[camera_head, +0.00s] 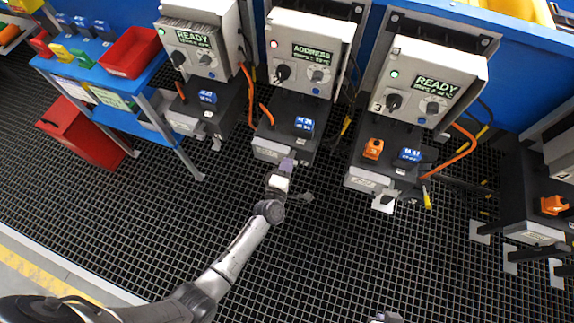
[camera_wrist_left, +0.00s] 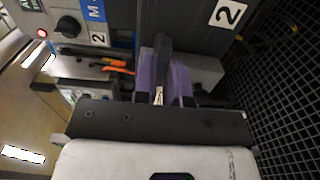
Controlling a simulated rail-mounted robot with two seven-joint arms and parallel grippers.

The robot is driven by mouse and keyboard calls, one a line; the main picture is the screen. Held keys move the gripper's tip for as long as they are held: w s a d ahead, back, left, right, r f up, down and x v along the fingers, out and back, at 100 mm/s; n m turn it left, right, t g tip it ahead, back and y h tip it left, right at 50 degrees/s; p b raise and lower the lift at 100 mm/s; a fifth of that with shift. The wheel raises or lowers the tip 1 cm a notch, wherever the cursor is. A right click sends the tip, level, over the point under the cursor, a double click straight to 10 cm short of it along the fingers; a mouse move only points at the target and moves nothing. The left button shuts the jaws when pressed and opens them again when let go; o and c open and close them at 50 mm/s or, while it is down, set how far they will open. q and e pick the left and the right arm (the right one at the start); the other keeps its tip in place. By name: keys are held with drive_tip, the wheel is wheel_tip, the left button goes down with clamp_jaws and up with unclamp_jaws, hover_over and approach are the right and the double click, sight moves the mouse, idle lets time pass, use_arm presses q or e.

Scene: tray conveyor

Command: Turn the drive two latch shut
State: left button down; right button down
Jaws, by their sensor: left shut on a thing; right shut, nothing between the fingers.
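In the head view my left gripper (camera_head: 287,164) is at the front of this base. The fingers hide the latch's lower part. A small grey tip at the bottom edge appears to be my right gripper (camera_head: 387,317), well away from the drives.
Drive one (camera_head: 200,38) on the left and drive three (camera_head: 428,80) on the right both show READY. Orange cables hang beside the drives. A blue table (camera_head: 95,75) with a red bin (camera_head: 130,52) stands at left. The grated floor in front is clear.

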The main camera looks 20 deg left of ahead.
idle(0.6)
use_arm(q)
drive_tip(key=c, duration=1.2)
unclamp_jaws()
drive_tip(key=shift+s, duration=0.1)
drive_tip(key=s+p, duration=0.1)
drive_tip(key=s, duration=0.3)
drive_tip(key=s+p, duration=0.1)
drive_tip(key=s, duration=0.8)
drive_tip(key=shift+s+d+p, duration=0.3)
drive_tip(key=shift+d+p, duration=0.1)
